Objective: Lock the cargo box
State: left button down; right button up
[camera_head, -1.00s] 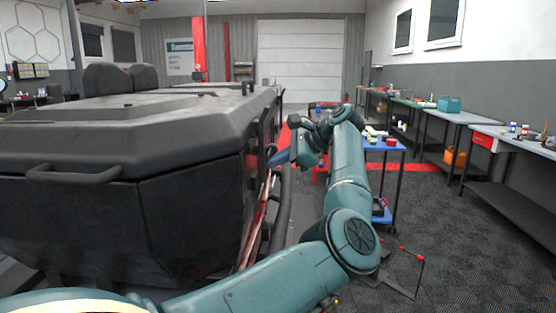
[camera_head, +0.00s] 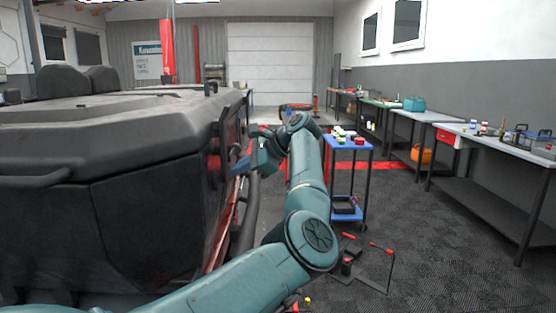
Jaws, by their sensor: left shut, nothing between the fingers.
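The cargo box (camera_head: 130,215) is a large dark box on the vehicle at the left, and its lid (camera_head: 110,125) lies down on it. A handle (camera_head: 35,180) shows on its near face. My left arm crosses the lower middle, and my left gripper (camera_head: 238,166) is at the box's right side, shut and empty. The gripper is small in the view, and I cannot tell whether it touches the box. Any latch there is too small or hidden to make out. My right gripper is not in view.
A blue cart (camera_head: 346,142) with small items stands right of my arm. A black and red stand (camera_head: 365,262) is on the floor. Workbenches (camera_head: 470,132) line the right wall. The carpeted floor between cart and benches is mostly clear.

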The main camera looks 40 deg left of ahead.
pick_arm(q)
jog(key=w+d+r+p, duration=0.4)
jog(key=w+d+r, duration=0.1)
jog(key=d, duration=0.1)
jog(key=shift+w+d+p, duration=0.15)
jog(key=shift+d+p, duration=0.15)
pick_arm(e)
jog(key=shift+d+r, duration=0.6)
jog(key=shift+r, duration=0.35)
pick_arm(q)
jog(key=shift+d, duration=0.1)
